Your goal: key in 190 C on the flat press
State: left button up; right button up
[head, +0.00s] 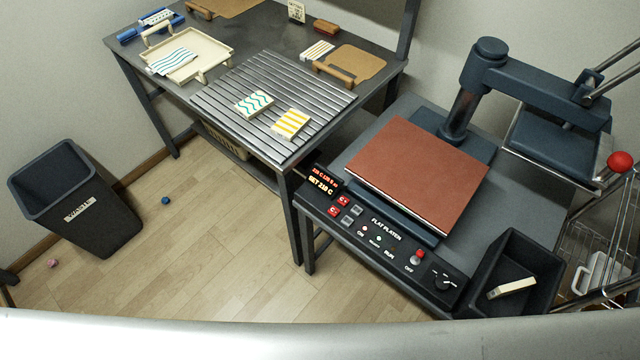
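The flat press stands at the right, with a rust-red lower pad (420,172) and its upper plate (552,147) swung aside to the right. Its sloped control panel (385,245) is labelled FLAT PLATEN. The display (322,180) at the panel's left end has a lower line that looks like SET 210 C; its upper line is too small to read surely. Red keys sit beside it: an upper one (342,200) that seems marked C+ and a lower one (333,211). Two grey keys (351,216) are to their right. Neither gripper is in view.
A black bin (500,262) holding a pale block is at the press's right front. A red knob (620,161) sticks out at far right. A slatted table (262,92) with patterned pieces stands behind left. A waste bin (75,195) is at left; the floor between is mostly clear.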

aim_at(333, 211)
jog(key=z, duration=0.6)
jog(key=i+j+z, duration=0.1)
jog(key=j+z, duration=0.3)
jog(key=i+j+z, duration=0.1)
jog(key=j+z, duration=0.7)
jog(key=j, duration=0.5)
jog(key=k+j+z, duration=0.15)
jog(key=j, duration=0.9)
jog(key=z, duration=0.05)
